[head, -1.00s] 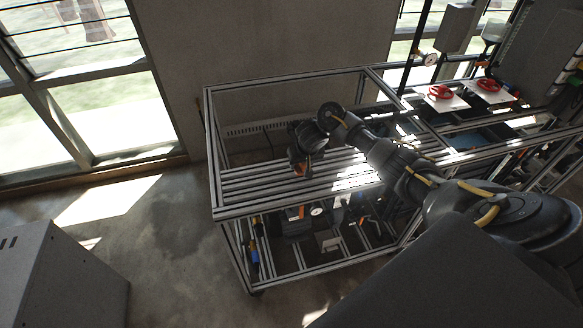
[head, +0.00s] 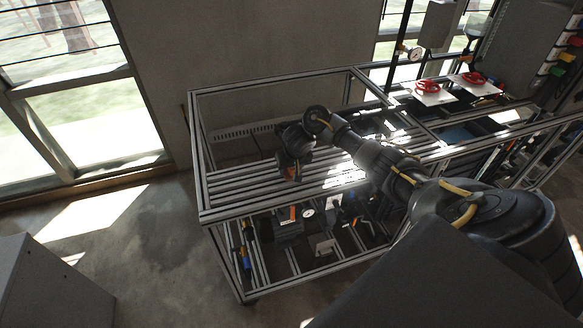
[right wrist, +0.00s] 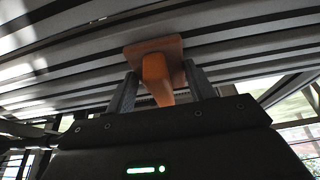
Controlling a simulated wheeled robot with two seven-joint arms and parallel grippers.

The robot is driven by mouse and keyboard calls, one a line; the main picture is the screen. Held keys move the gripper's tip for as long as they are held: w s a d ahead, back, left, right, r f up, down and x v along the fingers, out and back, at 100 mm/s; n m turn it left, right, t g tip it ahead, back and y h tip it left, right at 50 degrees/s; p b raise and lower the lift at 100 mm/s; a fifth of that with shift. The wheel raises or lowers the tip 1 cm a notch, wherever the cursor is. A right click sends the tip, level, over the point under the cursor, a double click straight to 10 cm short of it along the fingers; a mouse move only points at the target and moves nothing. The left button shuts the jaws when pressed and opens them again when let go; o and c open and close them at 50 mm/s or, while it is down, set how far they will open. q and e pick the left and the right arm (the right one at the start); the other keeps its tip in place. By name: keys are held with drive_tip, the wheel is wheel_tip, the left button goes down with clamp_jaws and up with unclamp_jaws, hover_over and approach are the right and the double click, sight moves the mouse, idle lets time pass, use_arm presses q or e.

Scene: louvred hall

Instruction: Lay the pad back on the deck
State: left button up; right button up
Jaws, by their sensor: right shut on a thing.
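The pad (right wrist: 157,48) is an orange square plate with an orange grip block below it in the right wrist view. My right gripper (right wrist: 163,85) is shut on the grip block, one finger on each side. The pad's plate lies close against the slatted deck (right wrist: 60,70); I cannot tell if they touch. In the head view, my right gripper (head: 291,172) is over the slatted deck (head: 235,190), with only a bit of orange showing at its tip. My left gripper is not in view.
An aluminium frame (head: 270,82) surrounds the deck. A lower level below holds dark parts and a gauge (head: 307,212). Two white plates with red handwheels (head: 427,86) stand at the right. A grey cabinet (head: 45,285) is at the lower left, with open floor between.

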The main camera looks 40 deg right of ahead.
drive_tip(key=o, duration=1)
drive_tip(key=shift+d+f, duration=0.1)
drive_tip(key=shift+f, duration=0.05)
drive_tip(key=shift+r, duration=0.25)
drive_tip(key=p+v, duration=0.6)
drive_tip(key=v, duration=0.2)
drive_tip(key=shift+w+d+r, duration=0.1)
drive_tip(key=shift+r, duration=0.3)
drive_tip(key=v, duration=0.3)
drive_tip(key=shift+s+b, duration=0.3)
drive_tip(key=shift+b, duration=0.1)
drive_tip(key=shift+a, duration=0.2)
